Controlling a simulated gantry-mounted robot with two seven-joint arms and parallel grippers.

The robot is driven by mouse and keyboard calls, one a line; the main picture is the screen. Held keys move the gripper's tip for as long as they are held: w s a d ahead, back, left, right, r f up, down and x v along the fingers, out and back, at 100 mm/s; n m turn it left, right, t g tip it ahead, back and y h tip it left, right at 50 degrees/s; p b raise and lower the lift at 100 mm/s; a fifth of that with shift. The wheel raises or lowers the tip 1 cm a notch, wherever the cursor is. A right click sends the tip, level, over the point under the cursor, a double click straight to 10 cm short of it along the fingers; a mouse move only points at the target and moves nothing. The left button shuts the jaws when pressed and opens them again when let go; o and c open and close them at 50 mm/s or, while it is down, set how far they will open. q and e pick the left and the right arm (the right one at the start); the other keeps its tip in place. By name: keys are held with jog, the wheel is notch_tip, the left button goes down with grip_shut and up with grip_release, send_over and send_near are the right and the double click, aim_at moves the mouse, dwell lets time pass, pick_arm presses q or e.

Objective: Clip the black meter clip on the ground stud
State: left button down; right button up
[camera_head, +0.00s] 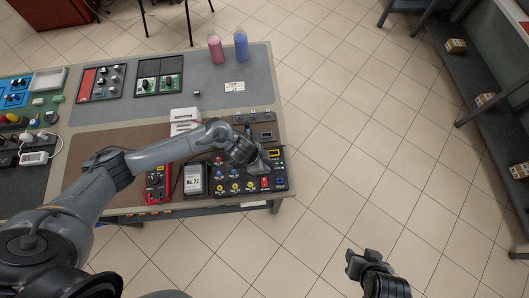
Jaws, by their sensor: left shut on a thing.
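My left gripper (262,163) is over the dark panel (225,171) at the bench's right end, pointing down and to the right. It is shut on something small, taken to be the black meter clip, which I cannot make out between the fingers. The panel carries several yellow, blue and red knobs or terminals. I cannot pick out the ground stud among them; the gripper covers part of the panel. The red meter (155,184) stands left of the panel. My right gripper (362,262) is over the floor, away from the bench, and I cannot tell its jaw state.
A box labelled "No. 72" (194,180) stands between the meter and panel. Pink (215,49) and blue (241,46) bottles stand at the back of the bench (207,72). A shelf (475,98) is at far right. The floor between is clear.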

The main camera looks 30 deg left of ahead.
pick_arm(q)
jog(key=c, duration=0.9)
grip_release()
jog(key=shift+c, duration=0.2)
jog(key=o, duration=0.3)
jog(key=shift+w, duration=0.1)
jog(key=shift+r+p, duration=0.45)
jog(key=shift+p, duration=0.15)
jog(key=p+v, duration=0.2)
jog(key=p, duration=0.1)
jog(key=p+v, duration=0.5)
jog(key=v, duration=0.1)
jog(key=shift+d+p, duration=0.3)
jog(key=shift+p, duration=0.1)
